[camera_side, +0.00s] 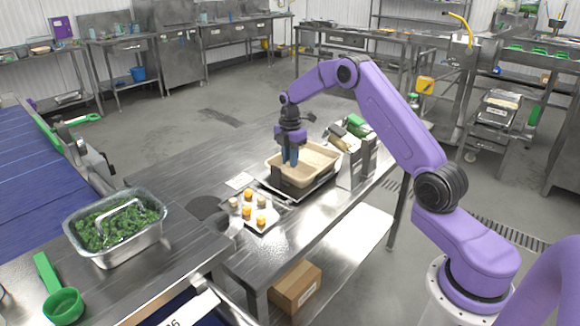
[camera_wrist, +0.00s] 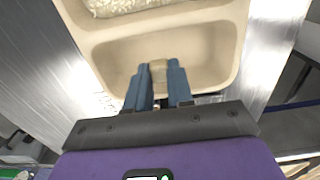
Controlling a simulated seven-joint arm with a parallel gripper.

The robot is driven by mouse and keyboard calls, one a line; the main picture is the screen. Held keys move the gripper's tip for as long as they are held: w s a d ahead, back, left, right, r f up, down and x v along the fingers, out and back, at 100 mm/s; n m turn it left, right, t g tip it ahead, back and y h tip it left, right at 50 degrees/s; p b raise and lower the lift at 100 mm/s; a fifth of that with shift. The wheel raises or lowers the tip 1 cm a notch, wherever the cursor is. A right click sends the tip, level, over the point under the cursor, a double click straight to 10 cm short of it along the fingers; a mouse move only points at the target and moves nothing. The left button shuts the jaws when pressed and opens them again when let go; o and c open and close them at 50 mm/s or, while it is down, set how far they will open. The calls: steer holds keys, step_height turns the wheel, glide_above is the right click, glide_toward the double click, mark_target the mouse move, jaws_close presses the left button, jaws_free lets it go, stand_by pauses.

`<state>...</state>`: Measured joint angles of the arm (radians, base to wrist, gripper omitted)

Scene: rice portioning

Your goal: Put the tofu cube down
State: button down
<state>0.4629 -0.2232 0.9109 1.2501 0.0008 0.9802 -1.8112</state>
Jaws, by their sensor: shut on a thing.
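My gripper (camera_side: 290,162) points down over the beige tray (camera_side: 325,178) in the side view, with blue fingers at the tray's left part. In the wrist view my gripper (camera_wrist: 158,72) is shut on a small tan tofu cube (camera_wrist: 158,68) between the fingertips. The cube is over the empty larger compartment of the tray (camera_wrist: 205,55). I cannot tell whether it touches the compartment floor. In the side view the fingers and tray wall hide the cube.
Rice (camera_wrist: 125,5) lies in the adjoining compartment. A small tray (camera_side: 268,222) with several orange and pale pieces stands in front of the beige tray. A steel pan (camera_side: 130,247) of greens and a green scoop (camera_side: 62,303) are at left. A metal holder (camera_side: 352,170) stands to the right.

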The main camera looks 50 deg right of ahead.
steer(key=shift+f, duration=1.55)
steer(key=shift+f, duration=0.15)
steer(key=c, duration=1)
jaws_free()
